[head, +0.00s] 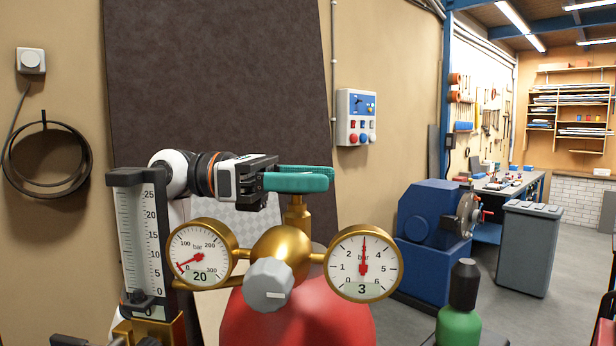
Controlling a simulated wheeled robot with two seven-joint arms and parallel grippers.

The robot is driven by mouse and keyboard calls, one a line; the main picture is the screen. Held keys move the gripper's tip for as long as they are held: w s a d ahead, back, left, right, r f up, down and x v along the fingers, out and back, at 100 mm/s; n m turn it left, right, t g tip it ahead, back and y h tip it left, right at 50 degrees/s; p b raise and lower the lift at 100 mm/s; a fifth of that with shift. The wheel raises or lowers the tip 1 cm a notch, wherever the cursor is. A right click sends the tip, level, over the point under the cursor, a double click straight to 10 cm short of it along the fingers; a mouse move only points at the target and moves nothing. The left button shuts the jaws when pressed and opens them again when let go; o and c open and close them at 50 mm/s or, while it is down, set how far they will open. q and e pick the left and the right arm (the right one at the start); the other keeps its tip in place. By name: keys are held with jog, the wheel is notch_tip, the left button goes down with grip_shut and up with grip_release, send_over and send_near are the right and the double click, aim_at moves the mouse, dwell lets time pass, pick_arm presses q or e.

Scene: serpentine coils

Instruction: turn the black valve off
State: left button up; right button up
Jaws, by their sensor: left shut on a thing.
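My left gripper (312,178) reaches in from the left, with teal fingers shut at the top of a brass valve stem (297,215). The stem rises behind the brass regulator (280,250), above a red cylinder (297,317). The black valve's handle does not show clearly; the fingers cover the top of the stem where it is gripped. The left gauge (199,253) has its needle near the low end. The right gauge (363,264) has its needle pointing straight up, near 3. A grey knob (268,285) is on the regulator's front. My right gripper does not show.
A flow meter (140,240) stands at the left, close below my left arm. A green bottle with a black cap (460,325) is at the lower right. Behind are a blue machine (425,225) and a grey bin (528,250). Open floor lies at the right.

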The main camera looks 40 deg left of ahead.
pick_arm(q)
jog(key=o, duration=1)
jog(key=shift+s+a+b, duration=0.15)
jog(key=shift+a+b, duration=0.15)
jog(key=shift+b, duration=0.05)
jog(key=b+v, duration=0.4)
jog(key=v, duration=0.7)
jog(key=shift+a, duration=0.2)
